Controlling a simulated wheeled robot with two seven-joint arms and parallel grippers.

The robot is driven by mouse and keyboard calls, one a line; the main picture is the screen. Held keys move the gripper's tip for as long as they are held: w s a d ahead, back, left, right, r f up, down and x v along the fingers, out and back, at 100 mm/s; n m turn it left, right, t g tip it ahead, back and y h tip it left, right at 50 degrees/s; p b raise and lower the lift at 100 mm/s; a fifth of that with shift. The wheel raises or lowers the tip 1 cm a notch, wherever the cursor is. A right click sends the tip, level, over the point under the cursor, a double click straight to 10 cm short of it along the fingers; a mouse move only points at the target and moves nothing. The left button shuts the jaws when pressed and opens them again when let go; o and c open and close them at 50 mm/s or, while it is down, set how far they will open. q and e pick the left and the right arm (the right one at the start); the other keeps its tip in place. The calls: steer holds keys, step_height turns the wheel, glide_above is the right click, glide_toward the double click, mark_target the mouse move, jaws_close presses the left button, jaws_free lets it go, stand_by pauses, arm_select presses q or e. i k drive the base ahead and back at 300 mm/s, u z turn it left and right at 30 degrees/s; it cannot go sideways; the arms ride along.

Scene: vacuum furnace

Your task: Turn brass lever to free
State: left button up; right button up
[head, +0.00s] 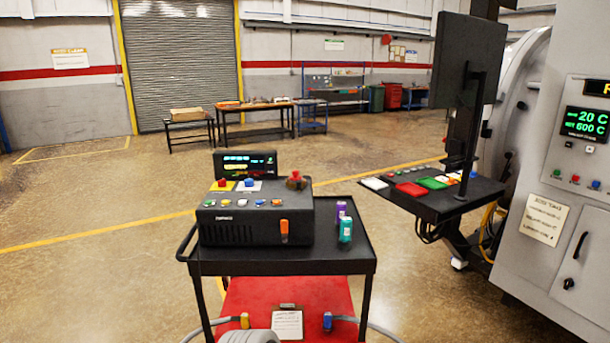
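A black control box (243,224) stands on the top shelf of a black cart (340,258) in front of me. A small brownish, brass-looking piece (297,183) sits at the right end of its top, by a red knob (295,174). It is too small to tell whether this is the brass lever or how it is turned. An orange handle (284,231) hangs upright on the box's front at the right. Neither of my grippers can be made out. A grey rounded shape at the bottom edge is cut off and unclear.
Purple (341,211) and teal (346,229) cans stand right of the box. A small screen (247,164) is behind it. A clipboard (287,323) and cable ends lie on the red lower shelf. A console (450,200) and the furnace (560,150) stand right.

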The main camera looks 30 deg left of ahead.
mark_target(299, 185)
steer(key=u, duration=0.7)
steer(key=i, duration=0.85)
steer(key=u, duration=0.9)
